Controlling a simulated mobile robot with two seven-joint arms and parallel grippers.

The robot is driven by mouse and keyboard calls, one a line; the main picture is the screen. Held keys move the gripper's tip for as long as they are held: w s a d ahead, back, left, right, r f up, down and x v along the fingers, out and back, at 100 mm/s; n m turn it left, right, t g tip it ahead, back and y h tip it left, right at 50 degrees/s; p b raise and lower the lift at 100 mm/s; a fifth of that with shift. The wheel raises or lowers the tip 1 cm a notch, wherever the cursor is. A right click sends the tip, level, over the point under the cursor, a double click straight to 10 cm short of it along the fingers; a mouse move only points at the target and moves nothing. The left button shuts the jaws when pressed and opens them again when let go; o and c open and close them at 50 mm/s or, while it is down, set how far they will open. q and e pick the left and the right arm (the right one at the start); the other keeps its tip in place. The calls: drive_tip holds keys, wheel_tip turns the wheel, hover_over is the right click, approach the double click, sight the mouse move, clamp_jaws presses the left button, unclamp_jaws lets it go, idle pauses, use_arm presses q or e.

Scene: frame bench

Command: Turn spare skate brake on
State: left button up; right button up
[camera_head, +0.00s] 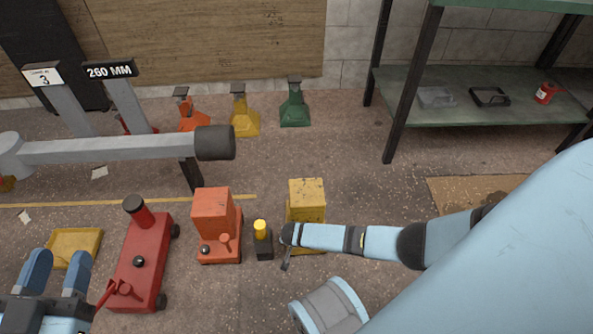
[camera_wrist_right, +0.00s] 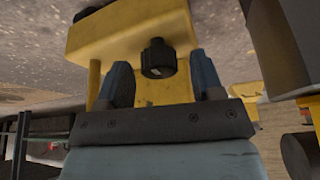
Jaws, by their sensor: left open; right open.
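A yellow skate-like unit (camera_head: 307,195) stands on the floor at the middle, partly hidden by my right arm. In the right wrist view its yellow body (camera_wrist_right: 115,35) fills the upper middle, with a black knob (camera_wrist_right: 158,58) on its face. My right gripper (camera_wrist_right: 162,75) is open, with one blue finger on each side of the knob; I cannot tell whether they touch it. An orange unit (camera_head: 212,215) and a long red unit (camera_head: 143,260) with knobs stand to the left. Which is the spare skate is not marked. My left gripper (camera_head: 60,265) is open and empty at lower left.
A small black post with a yellow top (camera_head: 261,238) stands between the orange and yellow units. A grey beam (camera_head: 110,149) with a black end crosses the left side. A yellow tray (camera_head: 72,246) lies near my left gripper. A green shelf (camera_head: 460,105) stands back right.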

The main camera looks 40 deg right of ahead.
drive_tip(key=shift+c, duration=0.4)
drive_tip(key=c, duration=0.9)
drive_tip(key=shift+o, duration=0.2)
